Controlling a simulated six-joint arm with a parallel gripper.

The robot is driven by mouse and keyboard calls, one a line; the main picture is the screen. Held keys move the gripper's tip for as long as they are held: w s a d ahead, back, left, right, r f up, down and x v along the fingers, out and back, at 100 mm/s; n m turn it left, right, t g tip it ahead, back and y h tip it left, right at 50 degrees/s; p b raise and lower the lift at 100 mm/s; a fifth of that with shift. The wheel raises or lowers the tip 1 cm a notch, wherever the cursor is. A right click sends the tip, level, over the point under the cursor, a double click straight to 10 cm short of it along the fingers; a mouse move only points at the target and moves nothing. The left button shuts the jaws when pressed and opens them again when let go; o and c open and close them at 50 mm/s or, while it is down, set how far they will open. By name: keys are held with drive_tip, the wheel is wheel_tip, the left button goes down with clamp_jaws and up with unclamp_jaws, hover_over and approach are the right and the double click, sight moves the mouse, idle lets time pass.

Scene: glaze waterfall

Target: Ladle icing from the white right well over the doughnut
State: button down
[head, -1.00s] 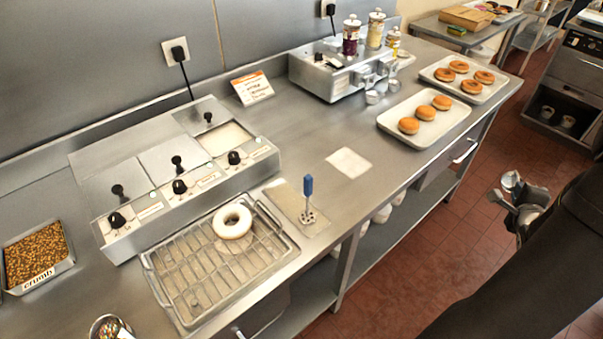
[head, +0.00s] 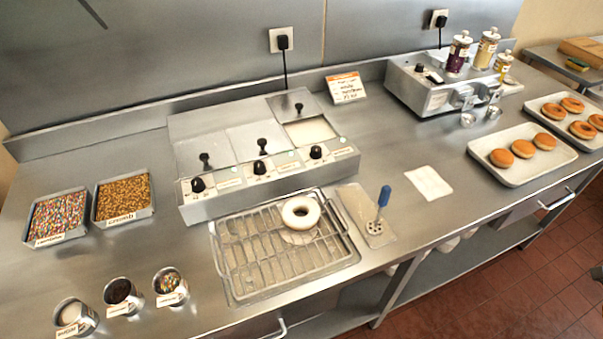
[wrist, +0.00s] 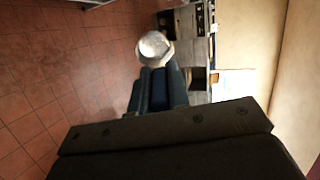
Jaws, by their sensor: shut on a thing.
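The doughnut (head: 301,211) lies on the wire rack (head: 240,265) and looks white all over its top, with a pale patch under it. The white right well (head: 312,131) of the warmer is open and shows a pale surface; its lid (head: 290,105) is behind it. In the wrist view, my gripper (wrist: 156,92) is shut on the ladle (wrist: 153,46), whose round silvery bowl shows beyond the jaws over the floor. I cannot tell what the bowl holds. My gripper is outside the head view.
The other two wells (head: 205,152) are lidded. A blue-handled tool (head: 384,196) stands on a plate right of the rack. Topping trays (head: 122,199) and small cups (head: 120,296) are at left. A tray of plain doughnuts (head: 520,170) is at right. Counter around the white cloth (head: 428,182) is clear.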

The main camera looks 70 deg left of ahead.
idle(0.4)
drive_tip(key=shift+w+a+r+n+y, duration=0.3)
drive_tip(key=shift+w+a+r, duration=0.05)
drive_tip(key=w+a+r+n+g, duration=0.2)
drive_tip(key=a+r+n+g, duration=0.2)
drive_tip(key=a+n+g, duration=0.45)
drive_tip(key=w+a+r+n+g, duration=0.25)
drive_tip(key=a+n+g, duration=0.25)
drive_tip(key=n+g, duration=0.6)
drive_tip(key=w+d+r+n+t+h, duration=0.1)
drive_tip(key=d+r+n+t+h, duration=0.1)
drive_tip(key=d+n, duration=0.3)
drive_tip(key=w+d+r+n+t+h, duration=0.2)
drive_tip(key=d+r+n+t, duration=0.1)
drive_tip(key=d+n, duration=0.2)
drive_tip(key=shift+w+d+r+t+h, duration=0.25)
drive_tip(key=shift+d+t+h, duration=0.15)
drive_tip(key=shift+d, duration=0.3)
